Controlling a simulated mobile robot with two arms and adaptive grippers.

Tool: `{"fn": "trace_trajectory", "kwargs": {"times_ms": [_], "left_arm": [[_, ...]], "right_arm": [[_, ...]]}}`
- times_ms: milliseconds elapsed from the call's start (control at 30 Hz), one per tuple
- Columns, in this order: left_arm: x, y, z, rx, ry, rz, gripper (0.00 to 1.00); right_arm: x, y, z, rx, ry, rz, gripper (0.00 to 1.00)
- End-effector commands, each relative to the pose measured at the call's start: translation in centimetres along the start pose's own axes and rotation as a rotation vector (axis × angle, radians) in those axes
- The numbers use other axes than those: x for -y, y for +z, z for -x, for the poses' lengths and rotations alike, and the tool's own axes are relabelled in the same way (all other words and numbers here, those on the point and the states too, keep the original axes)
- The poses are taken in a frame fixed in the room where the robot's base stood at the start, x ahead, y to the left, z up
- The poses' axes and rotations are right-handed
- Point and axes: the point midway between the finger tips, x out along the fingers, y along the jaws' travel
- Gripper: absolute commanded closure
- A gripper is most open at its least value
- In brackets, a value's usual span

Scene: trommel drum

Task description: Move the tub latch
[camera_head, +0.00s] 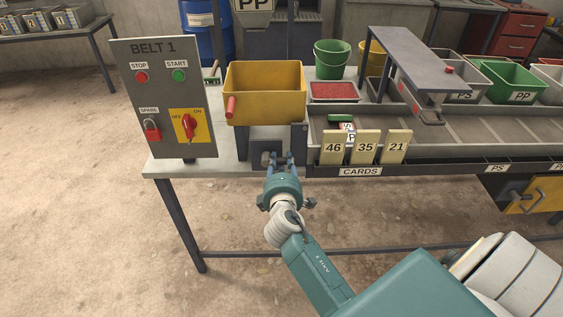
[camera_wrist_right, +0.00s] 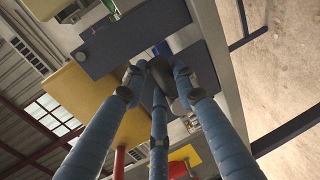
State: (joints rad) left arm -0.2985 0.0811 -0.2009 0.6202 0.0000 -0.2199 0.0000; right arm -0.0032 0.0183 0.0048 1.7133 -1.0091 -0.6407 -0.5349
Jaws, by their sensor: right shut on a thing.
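The yellow tub (camera_head: 262,82) with a red handle (camera_head: 231,107) on its left sits on a dark stand at the table's front edge. The tub latch is a small dark piece (camera_head: 266,153) below the tub's front. My right gripper (camera_head: 277,163) reaches it from the front, its blue fingers shut on it. In the right wrist view the fingers (camera_wrist_right: 161,76) close around a dark rounded knob, which they partly hide. The tub's yellow side (camera_wrist_right: 82,98) and red handle (camera_wrist_right: 119,161) also show there. My left gripper is not in view.
Left of the tub stands the BELT 1 panel (camera_head: 160,58) with buttons and a red switch. To the right are number cards (camera_head: 367,147) and a conveyor tray (camera_head: 485,127). Behind are a green bucket (camera_head: 331,60) and a tray of red bits (camera_head: 334,91).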

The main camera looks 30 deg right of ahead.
Motion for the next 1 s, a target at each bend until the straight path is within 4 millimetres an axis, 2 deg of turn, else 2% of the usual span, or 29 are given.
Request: {"fn": "trace_trajectory", "kwargs": {"times_ms": [367,1000], "left_arm": [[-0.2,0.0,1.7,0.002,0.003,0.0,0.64],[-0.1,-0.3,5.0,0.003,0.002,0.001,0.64]], "right_arm": [[-1.0,-0.3,0.2,0.034,-0.002,0.175,1.0],[-3.1,-2.0,0.6,0.153,-0.001,0.764,1.0]]}}
